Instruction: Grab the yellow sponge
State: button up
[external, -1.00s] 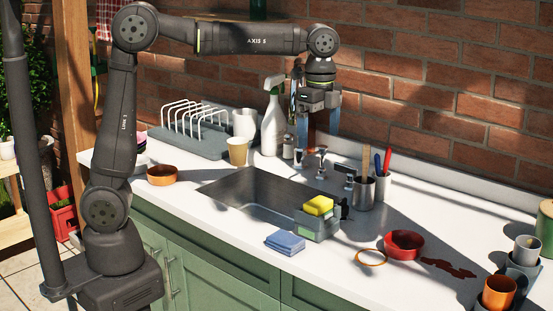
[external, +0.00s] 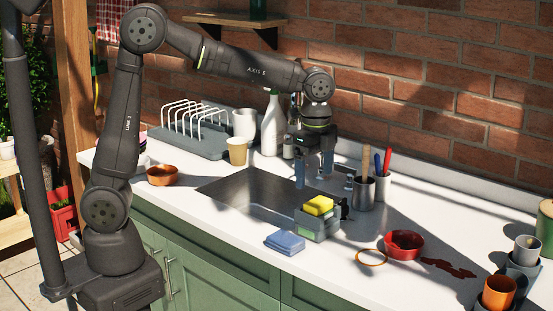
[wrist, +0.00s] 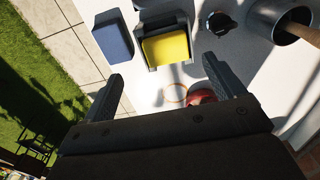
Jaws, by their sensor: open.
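The yellow sponge (external: 318,206) sits in a grey-green caddy (external: 318,228) at the front right corner of the sink. In the wrist view the sponge (wrist: 166,48) lies at the top middle, ahead of the fingertips. My gripper (external: 314,170) is above the sink, higher than the sponge and farther back in the external view. Its two fingers are apart with nothing between them. The fingers also show in the wrist view (wrist: 162,75), spread wider than the sponge looks there.
A blue sponge or cloth stack (external: 285,242) lies left of the caddy.

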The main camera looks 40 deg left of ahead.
aim_at(317, 201)
jog(key=f, duration=0.7)
jog(key=shift+w+d+f, duration=0.1)
jog(key=shift+w+d, duration=0.3)
jog(key=shift+c, duration=0.2)
jog(key=c, duration=1)
